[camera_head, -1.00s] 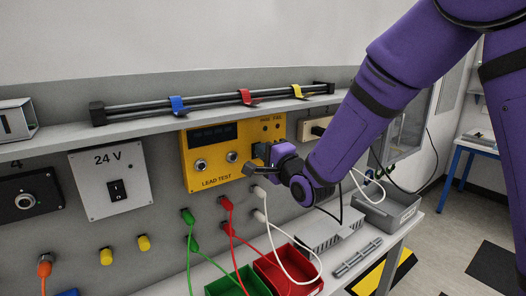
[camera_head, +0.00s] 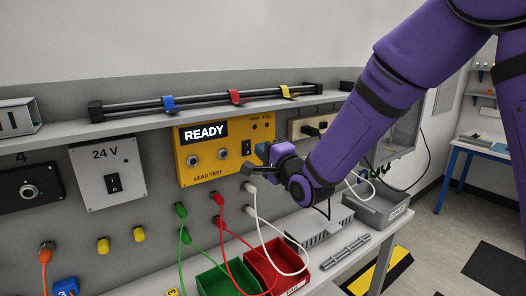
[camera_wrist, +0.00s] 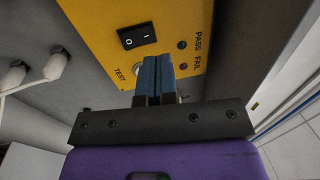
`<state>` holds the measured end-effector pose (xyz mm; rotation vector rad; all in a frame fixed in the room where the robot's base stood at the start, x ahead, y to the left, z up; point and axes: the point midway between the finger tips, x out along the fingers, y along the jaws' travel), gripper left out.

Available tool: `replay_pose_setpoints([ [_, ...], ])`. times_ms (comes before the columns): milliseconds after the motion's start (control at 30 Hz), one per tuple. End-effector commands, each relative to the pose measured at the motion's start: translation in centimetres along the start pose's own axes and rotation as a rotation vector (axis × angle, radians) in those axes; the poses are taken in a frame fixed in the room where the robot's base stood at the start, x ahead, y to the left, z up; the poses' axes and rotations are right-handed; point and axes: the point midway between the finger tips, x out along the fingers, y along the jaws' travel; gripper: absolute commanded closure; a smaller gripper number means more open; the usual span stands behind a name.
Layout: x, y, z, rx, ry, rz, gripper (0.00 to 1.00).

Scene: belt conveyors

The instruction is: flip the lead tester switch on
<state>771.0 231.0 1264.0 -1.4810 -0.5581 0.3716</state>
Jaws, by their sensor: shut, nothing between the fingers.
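The yellow lead tester (camera_head: 213,178) is fixed to the back panel, and its lit display (camera_head: 204,132) reads READY. In the wrist view the tester's face (camera_wrist: 95,22) shows a black rocker switch (camera_wrist: 138,37) marked O and I, with PASS and FAIL lamps beside it. My gripper (camera_head: 262,151) is in front of the tester's lower right part; its blue fingers (camera_wrist: 154,62) are shut together and empty. The fingertips are close to the switch but appear a little apart from it. They partly cover the TEST button (camera_wrist: 137,70).
White, red (camera_head: 217,197) and green (camera_head: 181,210) leads are plugged in below the tester. Red (camera_head: 299,279) and green bins sit on the bench under them. A 24 V panel (camera_head: 108,172) is to the left, and a shelf with coloured clips (camera_head: 233,96) runs above.

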Motion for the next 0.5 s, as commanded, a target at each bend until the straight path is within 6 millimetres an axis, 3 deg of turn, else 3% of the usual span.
replay_pose_setpoints([
  [500,-7.0,-1.8,0.0,-0.001,0.000,-0.001,1.00],
])
